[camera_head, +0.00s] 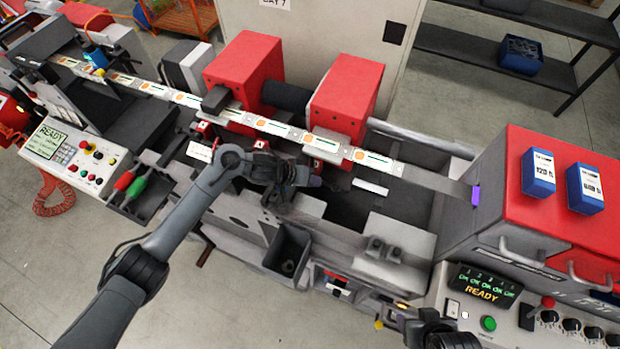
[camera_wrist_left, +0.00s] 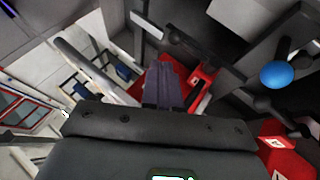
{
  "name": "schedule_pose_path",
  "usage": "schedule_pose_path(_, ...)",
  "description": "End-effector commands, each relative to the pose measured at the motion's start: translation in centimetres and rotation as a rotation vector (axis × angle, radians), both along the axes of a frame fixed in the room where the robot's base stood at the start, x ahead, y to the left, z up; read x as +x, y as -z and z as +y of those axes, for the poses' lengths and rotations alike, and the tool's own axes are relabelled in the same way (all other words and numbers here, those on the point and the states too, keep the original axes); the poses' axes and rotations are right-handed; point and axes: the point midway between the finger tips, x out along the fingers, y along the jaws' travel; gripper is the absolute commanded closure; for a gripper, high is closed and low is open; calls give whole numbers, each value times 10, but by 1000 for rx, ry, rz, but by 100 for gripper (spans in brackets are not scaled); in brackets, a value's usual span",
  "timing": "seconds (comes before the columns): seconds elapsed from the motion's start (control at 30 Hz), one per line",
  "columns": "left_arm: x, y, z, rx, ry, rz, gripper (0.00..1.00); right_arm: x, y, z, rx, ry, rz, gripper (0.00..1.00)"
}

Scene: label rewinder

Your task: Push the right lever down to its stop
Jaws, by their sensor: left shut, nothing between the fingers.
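My left gripper (camera_head: 307,179) is in the middle of the head view, over the machine bed just in front of the label strip. Its fingers are together and empty; in the left wrist view they (camera_wrist_left: 165,84) point at red and dark machine parts. A blue ball knob (camera_wrist_left: 275,75) on a dark rod shows at the right of that view, apart from the fingers. I cannot tell whether it belongs to the right lever. In the head view the arm and gripper hide part of the clamp area, and I cannot make out the right lever there.
The label strip (camera_head: 274,127) runs across the machine past two red blocks (camera_head: 243,70). A dark open bin (camera_head: 288,249) stands in front of the gripper. A red cabinet (camera_head: 555,215) and a control panel reading READY (camera_head: 482,290) are at the right.

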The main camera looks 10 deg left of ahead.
Motion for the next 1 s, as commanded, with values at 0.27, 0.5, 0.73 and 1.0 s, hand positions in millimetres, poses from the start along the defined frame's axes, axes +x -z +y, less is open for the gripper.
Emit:
schedule_pose_path(0.27, -6, -12, 6, 1, 0, -1, 100, 0, 0, 1, 6, 4, -1, 41)
schedule_pose_path(0.5, -6, -13, 6, 0, 0, 0, 100, 0, 0, 2, 10, 6, -2, 41)
schedule_pose_path(0.73, -7, -12, 6, 0, 0, 2, 100, 0, 0, 2, 10, 6, -2, 41)
schedule_pose_path(1.0, -53, 45, 0, -9, 5, 111, 100, 1, -1, 2, 7, 4, -3, 41)
